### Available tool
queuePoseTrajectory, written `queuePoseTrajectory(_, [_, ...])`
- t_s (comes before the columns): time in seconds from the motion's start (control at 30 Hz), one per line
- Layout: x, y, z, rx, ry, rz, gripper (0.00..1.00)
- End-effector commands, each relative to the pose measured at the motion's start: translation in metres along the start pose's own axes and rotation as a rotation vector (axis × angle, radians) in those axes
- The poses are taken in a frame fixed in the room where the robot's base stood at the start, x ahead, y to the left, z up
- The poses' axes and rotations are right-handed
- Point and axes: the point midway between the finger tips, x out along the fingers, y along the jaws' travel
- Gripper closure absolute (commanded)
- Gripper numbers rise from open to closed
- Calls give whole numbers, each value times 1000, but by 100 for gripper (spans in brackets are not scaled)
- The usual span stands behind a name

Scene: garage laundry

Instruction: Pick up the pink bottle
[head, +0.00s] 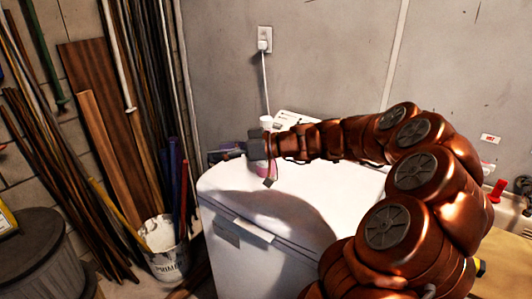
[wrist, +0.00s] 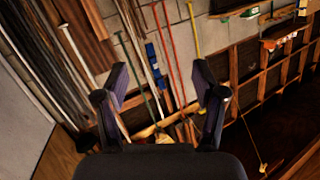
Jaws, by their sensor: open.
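A bottle with a white cap and pink body (head: 271,169) stands on the white chest-like appliance (head: 222,185) in the head view. My wrist and gripper cover most of its middle. My gripper (head: 232,154) points left across the front of it, above the appliance's top. In the wrist view my gripper (wrist: 162,90) is open, its two fingers spread with nothing between them. The bottle is not seen in the wrist view.
A power outlet (head: 265,40) with a cord is on the wall behind. Long poles and boards (head: 110,130) lean at the left, beside a white bucket (head: 166,255) and a dark bin (head: 38,255). The front of the appliance's top is clear.

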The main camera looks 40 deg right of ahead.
Motion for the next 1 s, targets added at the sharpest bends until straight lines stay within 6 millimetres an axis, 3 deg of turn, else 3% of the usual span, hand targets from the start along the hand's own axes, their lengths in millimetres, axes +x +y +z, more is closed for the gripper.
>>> queuePoseTrajectory(0.03, [-22,35,-3,-22,66,67,30])
queuePoseTrajectory(0.2, [-88,116,-5,-125,207,274,30])
queuePoseTrajectory(0.4, [-135,159,3,-183,263,410,30])
queuePoseTrajectory(0.57, [-140,169,2,-198,271,438,30])
queuePoseTrajectory(1.0, [-108,185,-18,-197,268,435,30])
